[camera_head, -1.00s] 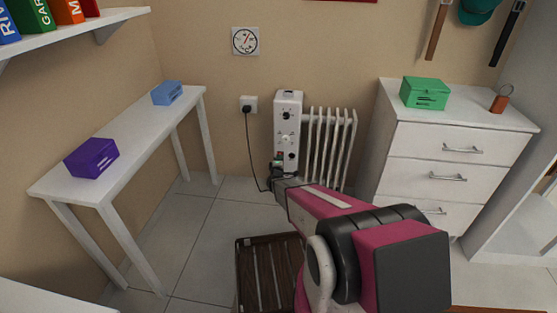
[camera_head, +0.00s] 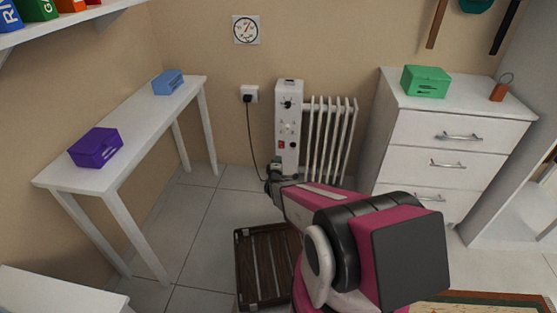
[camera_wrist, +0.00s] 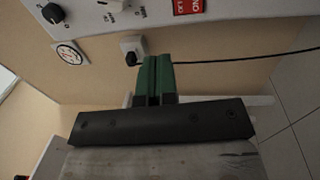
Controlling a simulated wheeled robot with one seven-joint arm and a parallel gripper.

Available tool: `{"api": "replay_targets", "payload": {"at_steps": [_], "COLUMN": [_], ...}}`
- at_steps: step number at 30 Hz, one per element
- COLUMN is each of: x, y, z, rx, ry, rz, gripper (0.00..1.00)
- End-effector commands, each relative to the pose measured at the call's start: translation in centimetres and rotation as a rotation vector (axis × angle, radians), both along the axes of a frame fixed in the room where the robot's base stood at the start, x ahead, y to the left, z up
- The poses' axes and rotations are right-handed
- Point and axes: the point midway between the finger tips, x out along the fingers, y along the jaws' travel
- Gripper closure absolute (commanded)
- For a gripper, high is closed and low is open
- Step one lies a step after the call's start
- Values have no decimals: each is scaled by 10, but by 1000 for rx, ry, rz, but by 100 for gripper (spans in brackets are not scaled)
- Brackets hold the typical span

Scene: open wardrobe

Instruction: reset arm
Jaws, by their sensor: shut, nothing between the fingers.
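My arm, pink and black, reaches from the lower right toward the heater in the head view. My gripper (camera_head: 272,180) is at its far end, low in front of the heater's white control panel (camera_head: 288,120). In the wrist view my gripper (camera_wrist: 154,72) shows two green fingers side by side, shut with nothing between them. The panel (camera_wrist: 150,8) with its knobs and a red switch label lies along the top of the wrist view. I cannot tell whether the fingertips touch anything.
The ribbed heater (camera_head: 328,140) stands against the wall, its cord running to a wall socket (camera_head: 249,93). A white table (camera_head: 60,176) at left holds a purple and a blue box. A white drawer unit (camera_head: 440,150) is at right. A dark slatted crate (camera_head: 262,268) sits on the floor below my arm.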

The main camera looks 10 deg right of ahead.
Motion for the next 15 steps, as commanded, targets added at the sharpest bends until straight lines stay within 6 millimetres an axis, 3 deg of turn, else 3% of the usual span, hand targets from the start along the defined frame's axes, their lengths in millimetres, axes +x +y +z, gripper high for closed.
{"api": "replay_targets", "payload": {"at_steps": [10, 15], "x": [0, 2], "y": [0, 6], "z": [1, 12], "rx": [7, 110], "ry": [3, 53], "rz": [5, 66], "gripper": [100, 100]}}
